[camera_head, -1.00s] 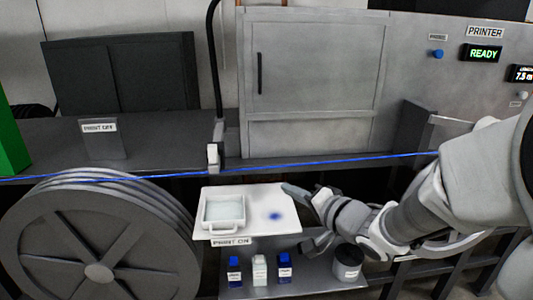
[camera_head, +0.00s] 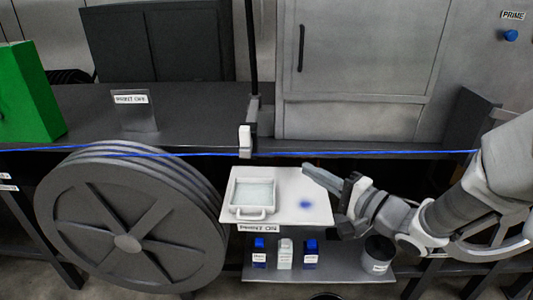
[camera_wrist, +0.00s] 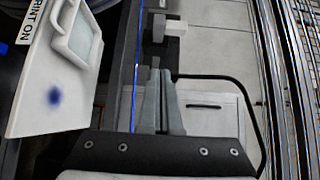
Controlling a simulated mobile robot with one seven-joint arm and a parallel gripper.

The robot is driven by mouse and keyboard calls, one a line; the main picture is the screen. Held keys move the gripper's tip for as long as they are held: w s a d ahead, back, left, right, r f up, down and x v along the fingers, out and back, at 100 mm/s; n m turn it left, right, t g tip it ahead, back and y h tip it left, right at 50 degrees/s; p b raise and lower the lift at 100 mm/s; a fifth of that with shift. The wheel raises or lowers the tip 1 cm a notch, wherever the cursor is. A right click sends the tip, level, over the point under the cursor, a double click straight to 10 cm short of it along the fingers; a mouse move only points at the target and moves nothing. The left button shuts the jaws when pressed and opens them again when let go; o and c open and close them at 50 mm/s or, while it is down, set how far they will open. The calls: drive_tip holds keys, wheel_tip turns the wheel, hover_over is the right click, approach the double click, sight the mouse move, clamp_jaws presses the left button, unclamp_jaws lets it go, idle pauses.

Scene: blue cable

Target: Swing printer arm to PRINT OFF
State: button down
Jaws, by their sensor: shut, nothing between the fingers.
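The printer arm shows as a white print head (camera_head: 246,140) on a dark bracket, with a thin black tube rising from it. It stands at the cable, above the back left of the white plate (camera_head: 315,190) labelled PRINT ON in the wrist view. The print head also shows at the top of the wrist view (camera_wrist: 168,27). A small dark stand with a white label (camera_head: 131,98) is on the bench to the left; its text is blurred now. My gripper (camera_head: 308,168) is shut and empty, over the plate's back right edge, apart from the print head.
The blue cable (camera_head: 345,154) runs across the scene, just behind my gripper. A large grey reel (camera_head: 127,243) stands at left. A white tray (camera_head: 254,193) sits on the plate; small bottles (camera_head: 284,253) and a dark pot (camera_head: 378,254) stand on the shelf below.

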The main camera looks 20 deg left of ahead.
approach(251, 147)
drive_tip(key=w+a, duration=0.1)
drive_tip(key=w, duration=0.4)
drive_tip(key=shift+s+a+f+p, duration=0.1)
drive_tip(key=shift+s+a+p, duration=0.15)
drive_tip(key=shift+a, duration=0.45)
drive_tip(key=shift+s+a+f+p, duration=0.1)
drive_tip(key=shift+a+p, duration=0.1)
drive_tip(key=shift+a, duration=0.5)
drive_tip(key=shift+s+a+f+p, duration=0.1)
drive_tip(key=shift+s+a+p, duration=0.15)
drive_tip(key=shift+a, duration=0.45)
drive_tip(key=shift+a, duration=0.15)
